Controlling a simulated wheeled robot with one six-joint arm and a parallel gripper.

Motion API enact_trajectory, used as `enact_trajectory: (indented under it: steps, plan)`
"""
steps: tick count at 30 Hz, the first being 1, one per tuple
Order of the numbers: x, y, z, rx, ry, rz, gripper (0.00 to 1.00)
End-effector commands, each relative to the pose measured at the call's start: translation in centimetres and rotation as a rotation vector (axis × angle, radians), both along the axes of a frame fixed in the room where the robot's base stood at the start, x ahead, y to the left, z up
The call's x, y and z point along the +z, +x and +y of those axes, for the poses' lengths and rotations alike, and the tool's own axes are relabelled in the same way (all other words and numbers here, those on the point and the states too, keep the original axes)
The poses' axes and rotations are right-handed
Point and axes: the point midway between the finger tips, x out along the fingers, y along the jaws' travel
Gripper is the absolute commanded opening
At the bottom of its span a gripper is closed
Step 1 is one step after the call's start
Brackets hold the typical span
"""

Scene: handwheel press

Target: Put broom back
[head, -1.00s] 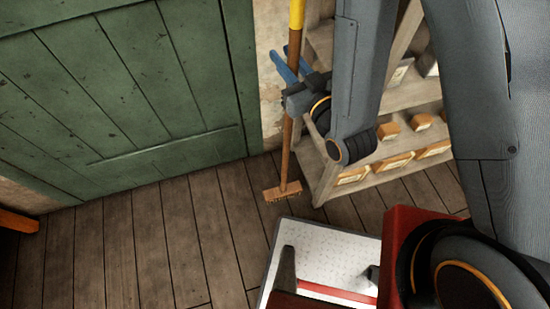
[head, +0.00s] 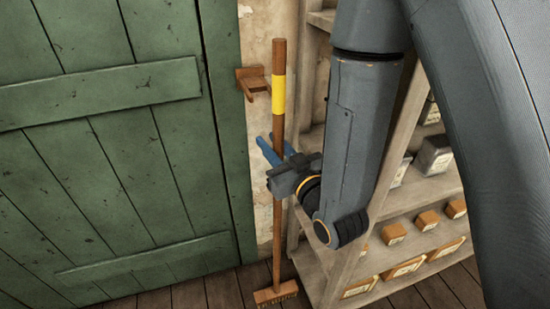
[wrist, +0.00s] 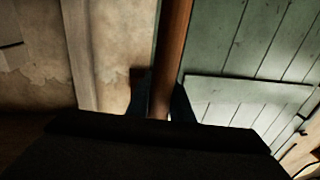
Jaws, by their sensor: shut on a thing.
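The broom (head: 278,215) stands nearly upright in the head view, with a brown wooden handle, a yellow band (head: 278,96) near its top and a wooden head (head: 276,293) low near the floor. My gripper (head: 275,150), with blue fingers, is shut on the handle below the yellow band. Whether the broom head touches the floor I cannot tell. A wooden wall holder (head: 254,82) is on the plaster just left of the yellow band, apart from the handle. In the wrist view the handle (wrist: 172,60) rises between the dark fingers, and the gripper body hides the lower part.
A green plank door (head: 110,150) fills the left. A wooden shelf unit (head: 385,205) with small orange boxes (head: 393,233) and grey tins (head: 436,155) stands close on the right, behind my arm. A narrow plaster wall (head: 262,35) lies between them.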

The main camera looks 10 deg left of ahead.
Motion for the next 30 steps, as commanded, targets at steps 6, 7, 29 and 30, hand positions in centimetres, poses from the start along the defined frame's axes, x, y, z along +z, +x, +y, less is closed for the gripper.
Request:
enact_trajectory:
  steps: [6, 7, 29, 30]
  plan:
    - [-0.1, 1.3, 0.8, 0.002, 0.004, -0.007, 0.00]
    - [-0.1, 1.4, 0.9, 0.002, 0.004, -0.007, 0.00]
    - [0.3, 6.2, 3.8, 0.000, 0.003, -0.004, 0.00]
    - [0.3, 6.8, 4.2, 0.000, 0.004, -0.006, 0.00]
